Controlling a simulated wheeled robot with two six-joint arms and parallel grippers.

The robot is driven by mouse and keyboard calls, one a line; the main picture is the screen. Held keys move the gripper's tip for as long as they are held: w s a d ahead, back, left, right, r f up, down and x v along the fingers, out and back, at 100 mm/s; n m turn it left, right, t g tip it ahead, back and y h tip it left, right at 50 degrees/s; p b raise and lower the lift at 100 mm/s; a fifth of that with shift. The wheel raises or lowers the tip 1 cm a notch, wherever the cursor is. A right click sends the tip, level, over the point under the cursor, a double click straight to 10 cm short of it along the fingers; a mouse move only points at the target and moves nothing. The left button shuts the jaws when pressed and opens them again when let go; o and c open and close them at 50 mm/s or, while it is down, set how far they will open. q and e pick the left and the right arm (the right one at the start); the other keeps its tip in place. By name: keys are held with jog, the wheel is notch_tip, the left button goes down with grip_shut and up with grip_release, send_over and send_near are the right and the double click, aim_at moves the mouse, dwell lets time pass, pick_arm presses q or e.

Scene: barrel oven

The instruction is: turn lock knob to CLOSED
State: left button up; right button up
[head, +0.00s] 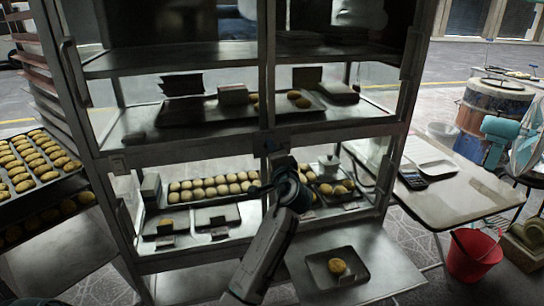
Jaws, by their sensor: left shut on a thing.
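A tall metal cabinet with glass doors (230,137) stands in front of me in the head view. My left arm reaches up from the bottom to the cabinet's middle post. My left gripper (264,187) is at this post, in front of the lower compartment, and is shut on a small dark part there, which I take to be the lock knob. The knob is mostly hidden by the gripper and wrist, and I cannot read its setting. My right gripper is not in view.
Trays of round buns (212,187) lie inside the cabinet. A bun rack (38,165) stands at the left. A low tray with one bun (318,267) is at the front right. A table with a calculator (412,179) and a red bucket (474,256) are farther right.

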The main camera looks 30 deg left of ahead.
pick_arm(q)
jog(key=shift+f, duration=0.3)
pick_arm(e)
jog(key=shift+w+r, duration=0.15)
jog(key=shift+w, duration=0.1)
pick_arm(q)
jog(key=o, duration=0.8)
jog(key=shift+o, duration=0.7)
jog(key=shift+r, duration=0.1)
jog(key=r+b+v, duration=0.1)
jog(key=b+v, duration=0.1)
jog(key=v, duration=0.8)
jog(key=shift+s+d+f, duration=0.25)
jog(key=shift+d+f, duration=0.1)
jog(key=shift+f, duration=0.15)
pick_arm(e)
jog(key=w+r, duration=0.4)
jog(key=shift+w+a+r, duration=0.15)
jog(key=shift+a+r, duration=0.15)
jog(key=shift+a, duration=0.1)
